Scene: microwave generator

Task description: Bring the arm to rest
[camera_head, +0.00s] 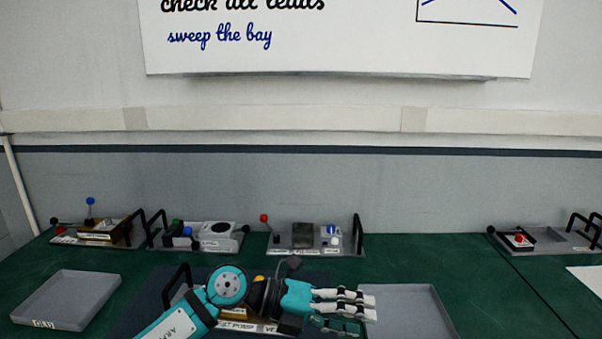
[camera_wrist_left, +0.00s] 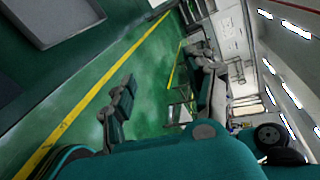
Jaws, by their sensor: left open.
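My left arm comes in from the lower left in the head view, and my left gripper (camera_head: 345,308) is open with its pale fingers pointing right. No object shows between the fingers. The gripper is over the front of the green bench (camera_head: 420,255), in front of a labelled module (camera_head: 240,326) that the arm partly hides. The fingers overlap the left part of a grey tray (camera_head: 415,310) in the picture; I cannot tell how high above it they are. My right gripper is not in view.
Another grey tray (camera_head: 66,299) lies at the front left. Along the back stand modules with handles and knobs: one with a blue knob (camera_head: 100,230), a grey one (camera_head: 205,236), one with a red lever (camera_head: 302,237). Another (camera_head: 540,239) stands at the right. The bench's right middle is clear.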

